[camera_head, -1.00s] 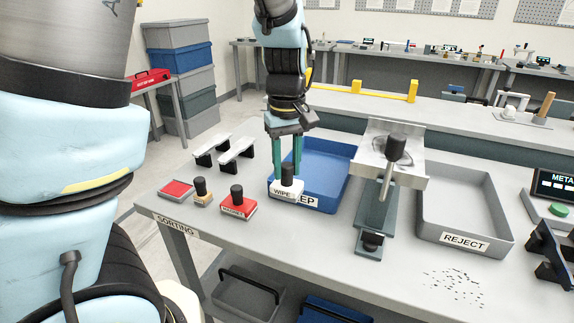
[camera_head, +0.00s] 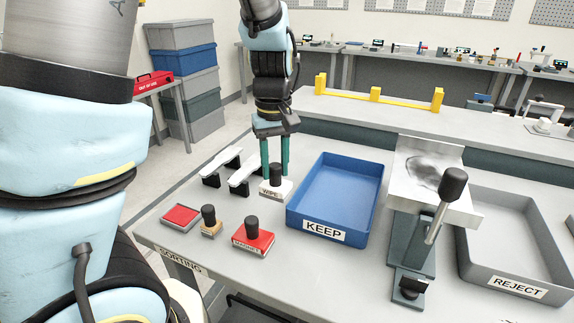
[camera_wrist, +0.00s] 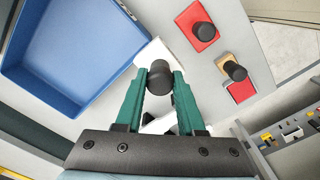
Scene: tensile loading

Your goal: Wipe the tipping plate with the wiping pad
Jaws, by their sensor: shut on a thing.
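The wiping pad (camera_head: 272,192) is a white block marked WIPE with a black knob. It is left of the blue KEEP tray in the head view. My gripper (camera_head: 275,172) has its teal fingers shut on the pad's knob. The wrist view also shows the gripper (camera_wrist: 160,78) around the knob, with the white pad (camera_wrist: 150,52) partly hidden beneath. I cannot tell whether the pad touches the table. The tipping plate (camera_head: 459,205) is a silver metal sheet with a dark smudge, on a dark stand between the trays. A black-knobbed lever (camera_head: 436,218) stands in front of it.
The blue KEEP tray (camera_head: 292,222) lies between pad and plate; the grey REJECT tray (camera_head: 478,268) is right of the plate. A red magnet block (camera_head: 253,242), a wooden knobbed block (camera_head: 211,230), a red pad (camera_head: 181,217) and two silver rests (camera_head: 243,174) stand at left.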

